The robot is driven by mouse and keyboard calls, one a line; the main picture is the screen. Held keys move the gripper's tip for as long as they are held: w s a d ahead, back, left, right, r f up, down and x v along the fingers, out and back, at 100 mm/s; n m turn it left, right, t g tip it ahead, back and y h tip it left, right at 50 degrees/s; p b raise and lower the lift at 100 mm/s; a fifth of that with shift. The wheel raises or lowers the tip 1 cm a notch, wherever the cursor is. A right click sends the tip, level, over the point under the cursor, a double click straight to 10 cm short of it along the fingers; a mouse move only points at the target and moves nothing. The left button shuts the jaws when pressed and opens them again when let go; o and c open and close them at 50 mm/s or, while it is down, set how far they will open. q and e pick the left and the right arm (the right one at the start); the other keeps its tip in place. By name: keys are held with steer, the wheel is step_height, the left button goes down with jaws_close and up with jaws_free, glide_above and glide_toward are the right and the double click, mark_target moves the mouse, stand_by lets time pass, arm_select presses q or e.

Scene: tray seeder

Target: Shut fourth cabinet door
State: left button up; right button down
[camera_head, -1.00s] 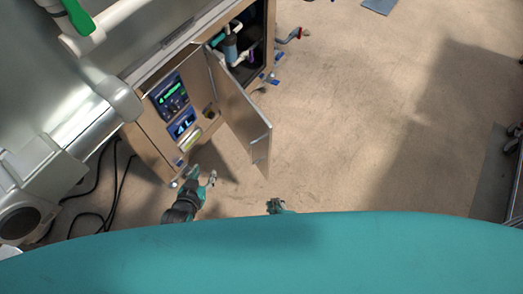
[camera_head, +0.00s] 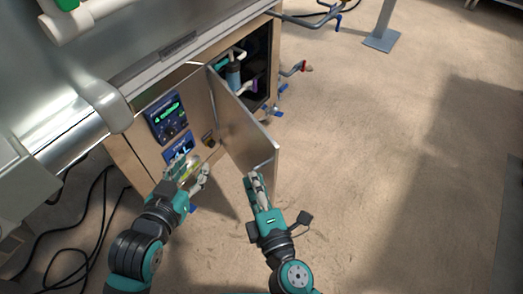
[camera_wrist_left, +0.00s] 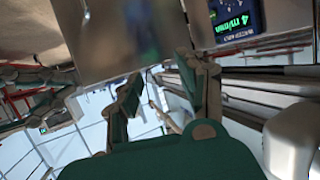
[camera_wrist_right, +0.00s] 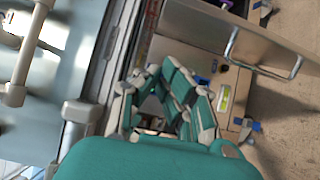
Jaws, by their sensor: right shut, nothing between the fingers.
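My right gripper (camera_head: 254,178) is shut and empty, close to the door's lower free edge; contact cannot be told. My left gripper (camera_head: 188,172) is open and empty in front of the cabinet, left of the door. Its spread fingers show in the left wrist view (camera_wrist_left: 165,85).
A control display (camera_head: 167,117) and a blue unit (camera_head: 180,147) are on the cabinet. An open dark bay (camera_head: 260,72) with pipes lies beyond the door. Valves with handles (camera_head: 298,69) stick out on the right. Black cables (camera_head: 75,225) lie at left.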

arm_select(q)
steer(key=s+a+f+g+y+p, duration=0.2)
steer(key=s+a+f+g, duration=0.2)
steer(key=s+f+g, duration=0.3)
steer(key=shift+s+f+g+p, duration=0.35)
steer(key=shift+s+f, duration=0.55)
steer(key=shift+s, duration=0.8)
arm_select(e)
steer(key=w+d, duration=0.1)
steer(key=w, duration=0.6)
steer(key=shift+w+d, duration=0.25)
steer(key=shift+w, duration=0.15)
